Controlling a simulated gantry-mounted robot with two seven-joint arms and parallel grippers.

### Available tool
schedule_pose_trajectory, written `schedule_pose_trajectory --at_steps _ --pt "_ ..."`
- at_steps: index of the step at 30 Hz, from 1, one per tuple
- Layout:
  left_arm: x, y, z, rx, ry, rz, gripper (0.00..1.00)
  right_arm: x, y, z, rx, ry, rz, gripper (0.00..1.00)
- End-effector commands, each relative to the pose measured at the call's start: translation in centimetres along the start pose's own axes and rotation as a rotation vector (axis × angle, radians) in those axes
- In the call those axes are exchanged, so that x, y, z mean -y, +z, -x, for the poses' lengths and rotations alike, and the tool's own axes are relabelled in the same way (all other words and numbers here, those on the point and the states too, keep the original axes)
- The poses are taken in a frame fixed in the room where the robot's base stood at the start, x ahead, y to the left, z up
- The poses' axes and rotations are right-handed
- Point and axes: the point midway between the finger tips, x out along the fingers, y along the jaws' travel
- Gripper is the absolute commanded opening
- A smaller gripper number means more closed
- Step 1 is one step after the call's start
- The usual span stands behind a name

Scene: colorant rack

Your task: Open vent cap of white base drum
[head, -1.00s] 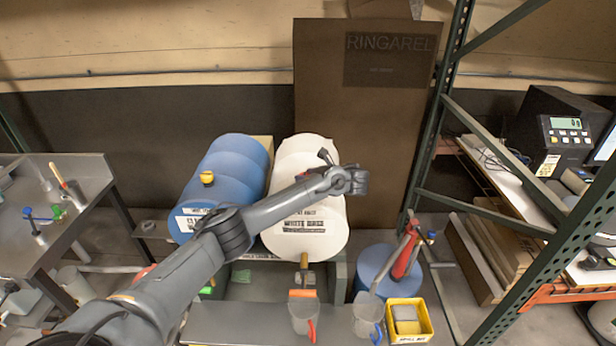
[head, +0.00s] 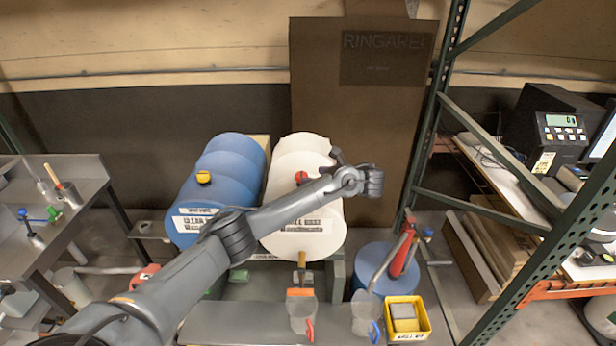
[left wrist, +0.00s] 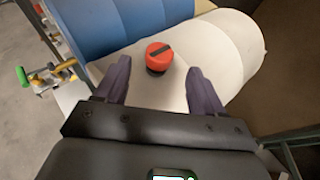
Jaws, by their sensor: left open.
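The white base drum (head: 302,238) lies on its side on a cradle, its label facing the front. Its red vent cap (head: 301,178) shows on top of the drum, just left of my left wrist. In the left wrist view the red cap (left wrist: 159,57), with a dark bar across its top, sits on the white drum (left wrist: 222,50). My left gripper (left wrist: 158,82) is open and empty, its two fingers on either side of the cap's line and a little short of it. In the head view my left gripper (head: 345,160) is above the drum, its fingers mostly hidden. My right gripper is not in view.
A blue drum (head: 222,180) with a yellow cap (head: 204,177) lies close on the left. A green rack post (head: 440,110) stands to the right. Jugs (head: 301,308) and a yellow bin (head: 408,318) stand in front. A brown panel (head: 362,120) is behind.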

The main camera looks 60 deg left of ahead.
Motion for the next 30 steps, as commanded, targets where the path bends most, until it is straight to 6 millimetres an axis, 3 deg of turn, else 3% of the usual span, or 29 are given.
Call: schedule_pose_trajectory --at_steps 3,9,16,30 --pt "0.1 0.1 2.6 -0.002 -0.003 0.000 0.69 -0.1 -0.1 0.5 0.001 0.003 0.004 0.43" --pt "0.0 0.5 4.1 0.001 0.001 -0.002 0.69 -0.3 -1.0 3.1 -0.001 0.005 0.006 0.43" --pt "0.0 0.1 4.9 0.000 0.001 -0.001 0.69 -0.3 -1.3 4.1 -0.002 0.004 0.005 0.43" --pt "0.0 -0.1 4.9 0.000 0.001 -0.001 0.69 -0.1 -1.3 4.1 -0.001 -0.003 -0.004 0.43"
